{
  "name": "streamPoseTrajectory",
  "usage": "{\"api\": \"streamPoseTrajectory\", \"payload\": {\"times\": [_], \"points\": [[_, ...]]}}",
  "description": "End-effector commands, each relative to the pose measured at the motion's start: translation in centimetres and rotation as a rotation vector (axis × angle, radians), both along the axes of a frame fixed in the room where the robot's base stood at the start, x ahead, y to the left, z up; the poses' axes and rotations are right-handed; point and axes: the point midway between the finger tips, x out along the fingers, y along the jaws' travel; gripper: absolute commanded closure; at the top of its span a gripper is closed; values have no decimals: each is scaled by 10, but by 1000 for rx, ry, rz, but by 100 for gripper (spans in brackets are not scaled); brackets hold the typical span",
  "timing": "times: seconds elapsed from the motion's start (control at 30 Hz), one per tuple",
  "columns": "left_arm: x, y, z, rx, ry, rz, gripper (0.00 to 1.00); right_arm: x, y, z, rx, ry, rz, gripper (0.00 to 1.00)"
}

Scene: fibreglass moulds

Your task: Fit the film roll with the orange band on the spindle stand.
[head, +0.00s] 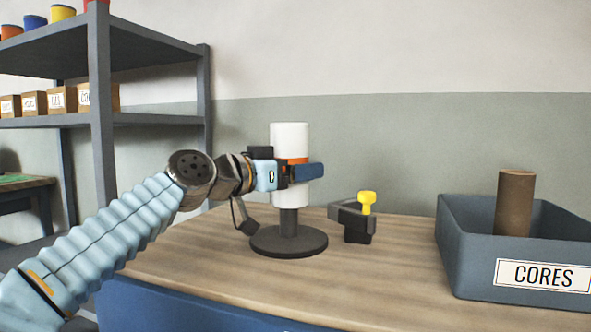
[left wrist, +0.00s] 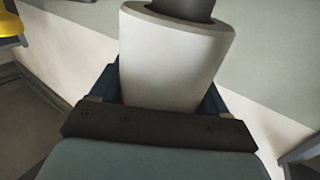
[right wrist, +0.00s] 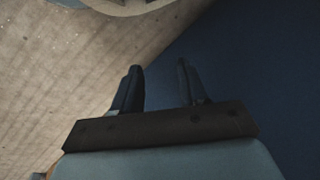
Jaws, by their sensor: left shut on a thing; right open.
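The white film roll (head: 291,140) with the orange band (head: 298,160) stands upright. My left gripper (head: 297,171) is shut around its middle, at the band. The spindle stand (head: 288,243) has a round dark base on the table, and its thick post shows directly under the roll, in line with it. The roll's lower end is well above the base. In the left wrist view the roll (left wrist: 172,60) sits between the fingers, with the dark post (left wrist: 183,8) at its end. How far the spindle is inside is hidden. My right gripper (right wrist: 157,75) is open and empty.
A dark clamp with a yellow knob (head: 367,198) stands just right of the stand. A blue-grey CORES bin (head: 470,262) holding a brown core (head: 515,203) is further right. Shelves (head: 150,120) with boxes stand at the left. The table's front (head: 230,290) is clear.

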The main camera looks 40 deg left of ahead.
Motion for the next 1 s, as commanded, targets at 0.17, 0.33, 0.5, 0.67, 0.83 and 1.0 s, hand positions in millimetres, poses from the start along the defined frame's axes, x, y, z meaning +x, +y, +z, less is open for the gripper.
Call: {"api": "streamPoseTrajectory", "payload": {"times": [0.17, 0.33, 0.5, 0.67, 0.83, 1.0], "points": [[0, 0, -3, 0, -2, 0, 73, 0, 0, -4, 0, 0, 0, 57], [0, 0, -8, 0, -2, 0, 73, 0, 0, -9, 0, 0, -1, 57], [0, 0, -13, 0, -2, 0, 73, 0, -1, -14, 0, 1, -2, 57], [0, 0, -17, 0, -2, 0, 73, 0, -1, -19, -1, 1, -2, 57], [0, 0, -22, 0, -2, 0, 73, 1, -1, -24, -1, 0, -3, 57], [0, 0, -27, 0, -2, 0, 73, 0, -1, -29, 0, 2, -2, 57]]}}
